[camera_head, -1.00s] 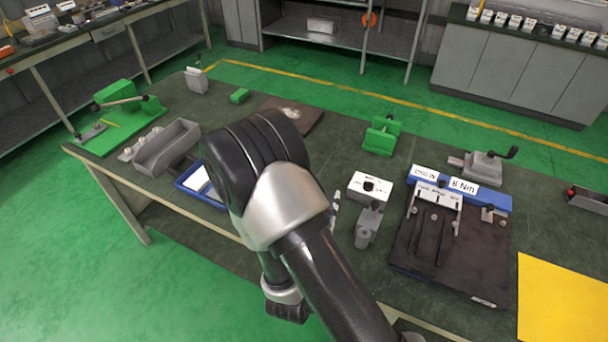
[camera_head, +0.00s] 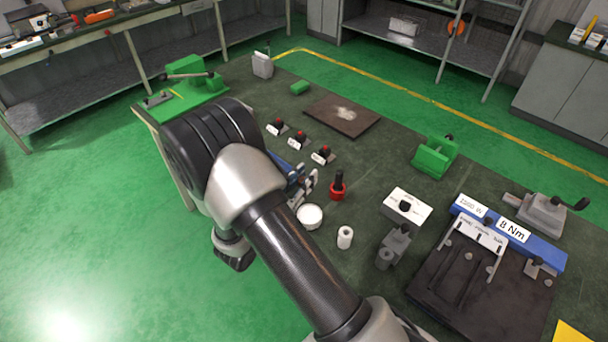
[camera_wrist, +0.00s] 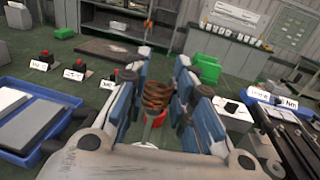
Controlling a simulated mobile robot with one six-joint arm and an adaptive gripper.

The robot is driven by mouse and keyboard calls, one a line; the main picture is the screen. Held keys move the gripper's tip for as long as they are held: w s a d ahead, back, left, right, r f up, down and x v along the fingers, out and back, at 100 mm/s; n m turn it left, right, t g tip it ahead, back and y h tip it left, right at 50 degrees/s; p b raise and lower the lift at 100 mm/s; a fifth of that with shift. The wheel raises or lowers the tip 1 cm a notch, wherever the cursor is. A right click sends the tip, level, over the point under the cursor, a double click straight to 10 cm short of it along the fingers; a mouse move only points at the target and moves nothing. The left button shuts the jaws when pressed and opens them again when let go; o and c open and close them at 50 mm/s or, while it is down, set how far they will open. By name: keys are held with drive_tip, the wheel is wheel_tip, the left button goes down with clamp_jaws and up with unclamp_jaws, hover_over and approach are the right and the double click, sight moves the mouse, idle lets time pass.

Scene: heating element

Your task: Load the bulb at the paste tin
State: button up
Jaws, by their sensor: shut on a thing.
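My gripper (camera_wrist: 158,95) is shut on a coiled copper-coloured part (camera_wrist: 157,95), which shows between the blue-and-grey fingers in the wrist view. I cannot make out the bulb itself. In the head view my gripper (camera_head: 303,186) is partly behind my own arm, above the bench. A white round tin (camera_head: 310,216), which looks like the paste tin, stands on the bench just below and in front of the fingers. I cannot tell how high the held part is above it.
A red-based post (camera_head: 338,187) and a white roll (camera_head: 345,238) stand close by. Three red-topped switches (camera_head: 300,139) with labels sit behind. A white block (camera_head: 407,206), a grey fixture (camera_head: 394,246) and a dark fixture board (camera_head: 470,290) lie to the right. A brown mat (camera_head: 343,117) is farther back.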

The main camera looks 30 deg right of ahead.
wheel_tip(320, 180, down, 6)
drive_tip(key=d+m+g+h+b, duration=0.1)
drive_tip(key=d+g+b, duration=0.1)
drive_tip(key=b, duration=0.2)
drive_tip(key=shift+f+m, duration=0.2)
drive_tip(key=shift+m, duration=0.1)
drive_tip(key=shift+d+f+b, duration=0.1)
drive_tip(key=shift+f+b, duration=0.6)
drive_tip(key=shift+f, duration=0.05)
idle(2.0)
drive_tip(key=shift+r, duration=0.1)
wheel_tip(320, 180, up, 7)
drive_tip(key=p, duration=0.5)
idle(0.7)
